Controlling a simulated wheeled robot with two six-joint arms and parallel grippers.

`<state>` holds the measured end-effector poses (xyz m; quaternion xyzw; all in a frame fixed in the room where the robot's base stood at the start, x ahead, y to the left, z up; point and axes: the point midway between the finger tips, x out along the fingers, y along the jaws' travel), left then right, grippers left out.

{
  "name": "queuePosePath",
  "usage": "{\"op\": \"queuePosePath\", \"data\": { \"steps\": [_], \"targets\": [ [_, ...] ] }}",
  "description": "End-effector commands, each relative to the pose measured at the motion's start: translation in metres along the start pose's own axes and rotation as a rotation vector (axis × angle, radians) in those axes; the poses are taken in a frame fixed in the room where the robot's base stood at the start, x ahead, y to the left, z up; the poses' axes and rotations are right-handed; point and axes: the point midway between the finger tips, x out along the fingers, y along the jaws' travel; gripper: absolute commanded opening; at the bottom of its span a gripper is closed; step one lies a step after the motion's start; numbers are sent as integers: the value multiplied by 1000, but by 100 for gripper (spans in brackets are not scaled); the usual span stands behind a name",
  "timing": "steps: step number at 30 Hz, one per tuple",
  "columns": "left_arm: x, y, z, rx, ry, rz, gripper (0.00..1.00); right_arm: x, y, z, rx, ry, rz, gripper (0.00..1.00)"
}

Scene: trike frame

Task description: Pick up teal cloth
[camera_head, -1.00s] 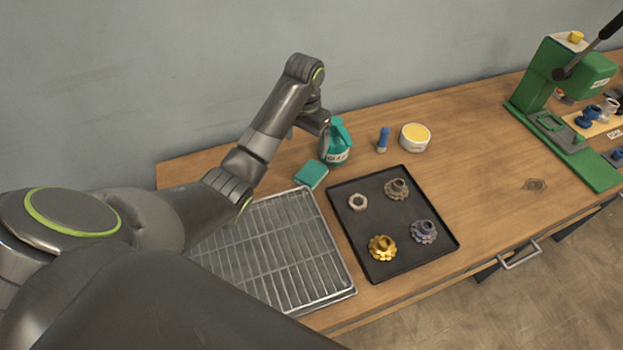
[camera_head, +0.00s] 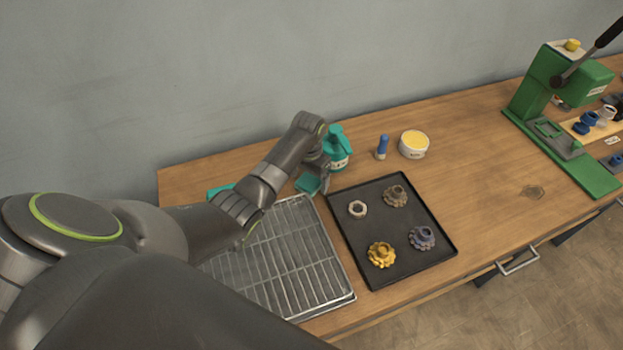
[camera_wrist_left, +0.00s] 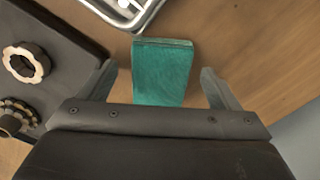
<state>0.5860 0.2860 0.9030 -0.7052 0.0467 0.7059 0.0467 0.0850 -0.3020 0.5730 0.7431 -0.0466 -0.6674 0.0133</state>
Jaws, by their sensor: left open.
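The teal cloth (camera_head: 308,184) looks like a small folded rectangular pad. It lies on the wooden table between the wire rack and the teal bottle. My left gripper (camera_head: 321,181) is low over it and hides part of it in the head view. In the left wrist view the cloth (camera_wrist_left: 162,75) lies between the two spread fingers of my left gripper (camera_wrist_left: 158,70), with a gap on each side. The gripper is open and holds nothing. My right gripper is not in view.
A wire rack (camera_head: 297,262) and a black tray (camera_head: 387,265) with metal parts flank the spot. A teal bottle (camera_head: 338,150), blue-topped item (camera_head: 382,147) and yellow-topped tub (camera_head: 413,144) stand behind. Another teal patch (camera_head: 220,190) shows partly behind my arm. A green press (camera_head: 540,95) stands right.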

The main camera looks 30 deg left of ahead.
Motion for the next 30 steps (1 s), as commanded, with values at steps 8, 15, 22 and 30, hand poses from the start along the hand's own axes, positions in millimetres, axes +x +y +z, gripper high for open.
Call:
{"op": "queuePosePath", "data": {
  "steps": [8, 15, 22, 30],
  "targets": [
    [5, 0, 0, 0, 1, 0, 85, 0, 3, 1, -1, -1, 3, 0],
    [5, 0, 0, 0, 1, -1, 60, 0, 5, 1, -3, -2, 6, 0],
    [5, 0, 0, 0, 1, -1, 36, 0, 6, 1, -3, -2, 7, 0],
    [2, 0, 0, 0, 1, -1, 36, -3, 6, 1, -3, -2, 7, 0]
  ]
}}
